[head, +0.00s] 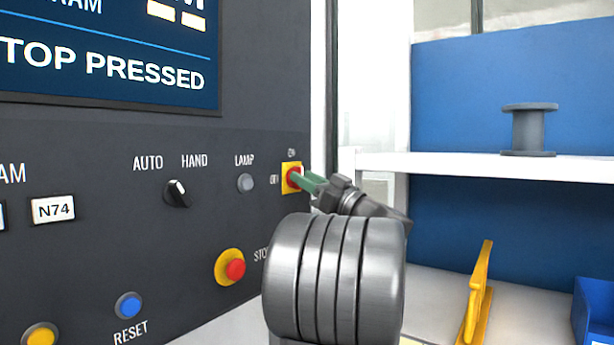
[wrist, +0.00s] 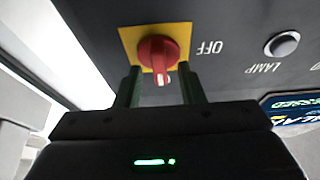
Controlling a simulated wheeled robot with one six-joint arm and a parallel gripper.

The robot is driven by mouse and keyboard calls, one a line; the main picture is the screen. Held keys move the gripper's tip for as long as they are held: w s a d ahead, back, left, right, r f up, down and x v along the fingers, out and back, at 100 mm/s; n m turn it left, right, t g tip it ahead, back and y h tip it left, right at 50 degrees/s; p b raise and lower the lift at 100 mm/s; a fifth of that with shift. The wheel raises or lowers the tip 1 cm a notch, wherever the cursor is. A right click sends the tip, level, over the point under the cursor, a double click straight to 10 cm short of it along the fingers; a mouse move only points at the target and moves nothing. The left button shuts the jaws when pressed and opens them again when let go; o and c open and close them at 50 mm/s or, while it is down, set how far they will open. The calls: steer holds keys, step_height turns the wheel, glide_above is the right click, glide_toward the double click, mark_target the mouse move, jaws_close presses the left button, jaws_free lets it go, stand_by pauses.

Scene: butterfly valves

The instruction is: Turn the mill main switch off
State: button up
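The mill main switch is a red rotary knob (head: 294,178) on a yellow plate at the right edge of the dark panel. An ON label is above it and an OFF label to its left. The wrist view shows the knob (wrist: 156,52) upside down; its white mark points to the picture's bottom, which is the ON side. My gripper (head: 308,183) reaches the switch from the right, its green fingers partly hiding the plate. In the wrist view my gripper (wrist: 160,76) is open, one finger either side of the knob's handle, with gaps visible.
The panel also has a grey LAMP button (head: 245,183), an AUTO/HAND selector (head: 177,193), a red stop button (head: 235,268) and a blue RESET button (head: 129,306). A screen (head: 110,55) reads "TOP PRESSED". A white shelf (head: 430,163) holds a grey spool (head: 528,130) at right.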

steer(key=shift+w+a, duration=0.1)
steer(key=shift+c, duration=0.2)
jaws_close()
steer(key=shift+n, duration=0.4)
steer(key=n+g+b, duration=0.1)
steer(key=n+g, duration=0.2)
steer(key=n, duration=0.4)
steer(key=n+g+b, duration=0.1)
steer(key=n+g, duration=0.2)
steer(key=n, duration=0.4)
steer(key=n+g+b, duration=0.1)
steer(key=n+g, duration=0.2)
steer(key=n, duration=0.4)
steer(key=shift+n+h+b, duration=0.3)
